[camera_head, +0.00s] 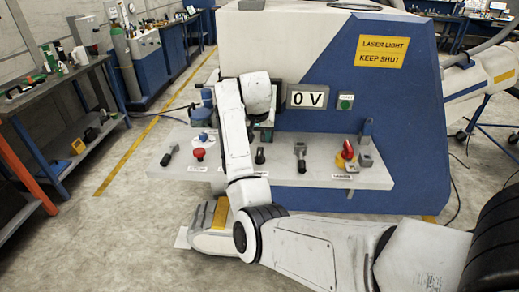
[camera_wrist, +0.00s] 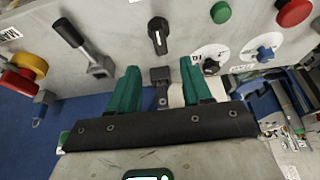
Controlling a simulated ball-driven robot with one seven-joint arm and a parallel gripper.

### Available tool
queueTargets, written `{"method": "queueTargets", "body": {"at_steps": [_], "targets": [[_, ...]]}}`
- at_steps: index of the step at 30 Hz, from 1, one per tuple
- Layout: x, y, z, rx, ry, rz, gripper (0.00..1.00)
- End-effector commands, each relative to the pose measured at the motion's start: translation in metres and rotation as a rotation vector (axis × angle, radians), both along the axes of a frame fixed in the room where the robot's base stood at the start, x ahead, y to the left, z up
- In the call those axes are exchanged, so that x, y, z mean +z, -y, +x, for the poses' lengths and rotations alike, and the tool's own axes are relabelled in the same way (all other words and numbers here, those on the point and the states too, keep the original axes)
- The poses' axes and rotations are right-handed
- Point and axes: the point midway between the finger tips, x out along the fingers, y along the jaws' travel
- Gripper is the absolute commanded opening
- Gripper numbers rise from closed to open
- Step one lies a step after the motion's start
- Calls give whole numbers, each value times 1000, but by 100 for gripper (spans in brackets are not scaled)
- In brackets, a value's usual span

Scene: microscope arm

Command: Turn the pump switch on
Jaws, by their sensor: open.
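My gripper (camera_wrist: 160,70) is open, with two green fingers and nothing held between them. In the head view the gripper (camera_head: 261,132) is over the back of the control shelf (camera_head: 225,172). A black rotary knob with a white pointer line (camera_wrist: 158,36) stands beyond the fingertips, roughly in line with the gap and apart from them. It also shows in the head view (camera_head: 260,155), in front of the gripper. I cannot read a label naming the pump switch. A small grey block with a dark top (camera_wrist: 162,82) shows between the fingers.
A black-handled lever (camera_wrist: 84,46) and a red-and-yellow switch (camera_head: 347,155) are on one side of the knob. The display (camera_head: 307,97) reads 0 V.

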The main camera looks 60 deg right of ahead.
Motion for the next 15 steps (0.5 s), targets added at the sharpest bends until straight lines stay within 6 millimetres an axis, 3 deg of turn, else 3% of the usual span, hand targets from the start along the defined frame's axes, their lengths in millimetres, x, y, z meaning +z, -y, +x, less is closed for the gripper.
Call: {"method": "queueTargets", "body": {"at_steps": [15], "targets": [[-79,29,11,2,-4,3,49]]}}
